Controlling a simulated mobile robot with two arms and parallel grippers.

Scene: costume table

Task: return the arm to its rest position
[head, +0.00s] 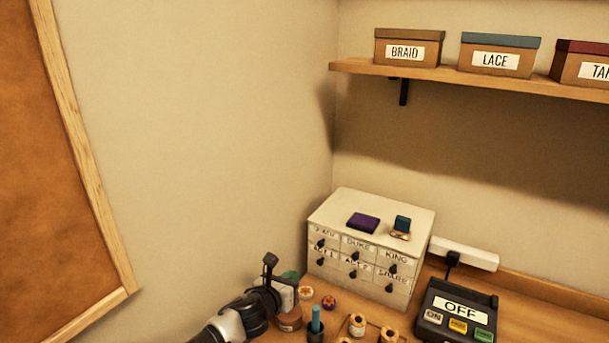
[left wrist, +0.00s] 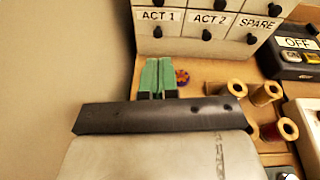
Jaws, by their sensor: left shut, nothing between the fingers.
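My left arm comes in from the bottom of the head view, and its left gripper (head: 291,276) is low over the table, in front of the white drawer cabinet (head: 330,209). In the left wrist view the green fingers of the left gripper (left wrist: 158,76) lie side by side, shut with nothing between them, pointing toward the cabinet's lower drawers (left wrist: 184,44). My right gripper is in neither view.
A dark device labelled OFF (head: 460,307) is farther right. A purple box (head: 363,223) lies on the cabinet. A shelf (head: 460,82) hangs above.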

